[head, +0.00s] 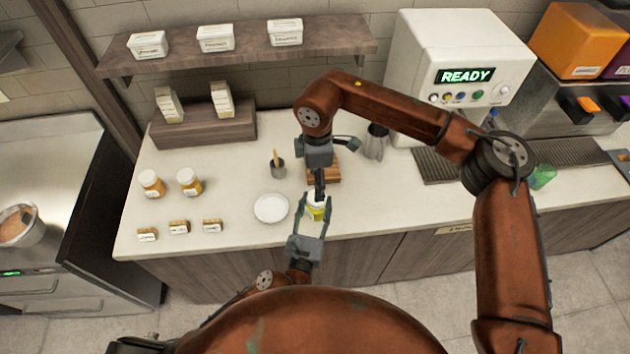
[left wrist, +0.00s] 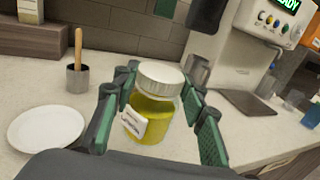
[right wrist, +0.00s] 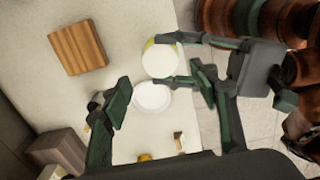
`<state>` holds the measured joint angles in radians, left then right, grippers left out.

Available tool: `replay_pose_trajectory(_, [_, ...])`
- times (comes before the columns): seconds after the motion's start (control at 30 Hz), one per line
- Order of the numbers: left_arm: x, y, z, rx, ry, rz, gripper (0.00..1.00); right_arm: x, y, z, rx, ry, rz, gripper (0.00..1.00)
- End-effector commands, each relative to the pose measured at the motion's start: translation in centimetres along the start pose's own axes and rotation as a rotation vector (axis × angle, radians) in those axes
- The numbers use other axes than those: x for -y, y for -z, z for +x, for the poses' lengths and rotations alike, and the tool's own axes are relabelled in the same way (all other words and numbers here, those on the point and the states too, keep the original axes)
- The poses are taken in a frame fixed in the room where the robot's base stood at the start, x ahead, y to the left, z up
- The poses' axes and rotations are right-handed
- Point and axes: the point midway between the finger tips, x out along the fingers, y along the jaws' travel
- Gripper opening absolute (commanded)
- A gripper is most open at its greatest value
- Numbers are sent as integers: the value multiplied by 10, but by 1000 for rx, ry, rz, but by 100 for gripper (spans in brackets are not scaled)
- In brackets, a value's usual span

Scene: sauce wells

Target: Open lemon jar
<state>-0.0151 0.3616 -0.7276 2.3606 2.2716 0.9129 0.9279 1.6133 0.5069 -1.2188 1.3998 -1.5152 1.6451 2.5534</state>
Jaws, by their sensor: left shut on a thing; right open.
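The lemon jar (left wrist: 148,118) is yellow with a white label and a white lid (left wrist: 160,78). It stands upright between the fingers of my left gripper (left wrist: 163,115), which is shut on its body near the counter's front edge. In the head view the jar (head: 317,212) is partly hidden by the grippers. The lid is on the jar, and it also shows from above in the right wrist view (right wrist: 160,61). My right gripper (right wrist: 160,78) is open and points down above the jar, with its fingers apart and nothing between them.
A white plate (head: 271,208) lies left of the jar. A metal cup with a wooden handle (head: 277,169) and a wooden board (head: 324,172) are behind. Two orange-brown jars (head: 152,184) stand farther left. The white dispenser (head: 455,70) is at the back right.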

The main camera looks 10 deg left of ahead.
Motion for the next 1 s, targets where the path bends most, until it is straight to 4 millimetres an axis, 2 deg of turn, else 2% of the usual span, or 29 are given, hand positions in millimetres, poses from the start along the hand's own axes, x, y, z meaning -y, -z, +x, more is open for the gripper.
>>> replay_pose_trajectory(0.3, [0,-1,0,2,0,0,0,0,1,49,-1,2,-1,55])
replay_pose_trajectory(0.43, [0,-1,0,2,0,0,0,0,1,61,-2,1,0,55])
replay_pose_trajectory(0.83, [0,-1,0,2,0,0,0,0,1,68,-1,-1,0,55])
replay_pose_trajectory(1.0, [0,-1,0,2,0,0,0,0,1,68,-1,-1,0,43])
